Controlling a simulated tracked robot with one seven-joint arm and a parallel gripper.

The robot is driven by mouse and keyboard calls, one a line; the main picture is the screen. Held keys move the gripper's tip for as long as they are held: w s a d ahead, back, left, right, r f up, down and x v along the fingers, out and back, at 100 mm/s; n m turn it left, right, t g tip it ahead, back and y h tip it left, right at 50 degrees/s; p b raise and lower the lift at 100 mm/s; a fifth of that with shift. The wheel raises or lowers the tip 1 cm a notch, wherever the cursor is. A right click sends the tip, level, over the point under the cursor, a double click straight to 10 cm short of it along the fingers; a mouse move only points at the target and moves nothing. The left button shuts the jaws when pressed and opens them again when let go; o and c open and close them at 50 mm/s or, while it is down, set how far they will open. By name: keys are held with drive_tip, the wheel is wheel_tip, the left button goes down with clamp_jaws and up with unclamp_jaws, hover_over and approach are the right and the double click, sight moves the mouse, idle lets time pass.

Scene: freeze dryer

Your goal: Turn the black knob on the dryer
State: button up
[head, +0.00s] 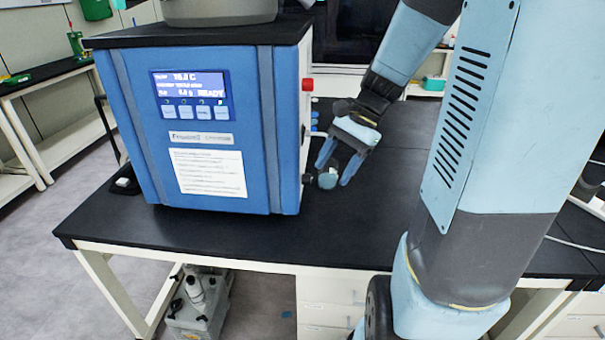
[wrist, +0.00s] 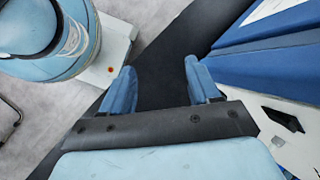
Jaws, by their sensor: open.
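The blue freeze dryer (head: 215,120) stands on the black table, its lit display reading READY. A small black knob-like part (head: 306,178) shows low at the edge of its right side. Another dark fitting (head: 303,131) sits higher, below a red button. My gripper (head: 333,174) is open beside this right side, its fingers pointing down. A small grey-teal round thing shows by the fingertips; I cannot tell what it is. In the wrist view, the space between the fingers of my gripper (wrist: 160,66) is empty, and the dryer (wrist: 270,50) is at the right. The knob is not clear there.
The black table (head: 250,228) is mostly bare in front of and to the right of the dryer. A red button (head: 307,84) projects from the dryer's right side. A white pump-like unit (head: 197,300) stands below the table. A side bench (head: 40,75) is at the left.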

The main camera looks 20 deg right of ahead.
drive_tip(key=w+d+f+m+t+y, duration=0.1)
drive_tip(key=w+d+f+m+y, duration=0.55)
drive_tip(key=f+m, duration=0.2)
drive_tip(key=m+t+y, duration=0.4)
drive_tip(key=m+t, duration=0.3)
drive_tip(key=m, duration=0.3)
approach(307, 180)
drive_tip(key=w+f+x, duration=0.1)
drive_tip(key=x, duration=0.7)
drive_tip(key=shift+w+d, duration=0.2)
drive_tip(key=shift+w, duration=0.05)
drive_tip(key=c, duration=1)
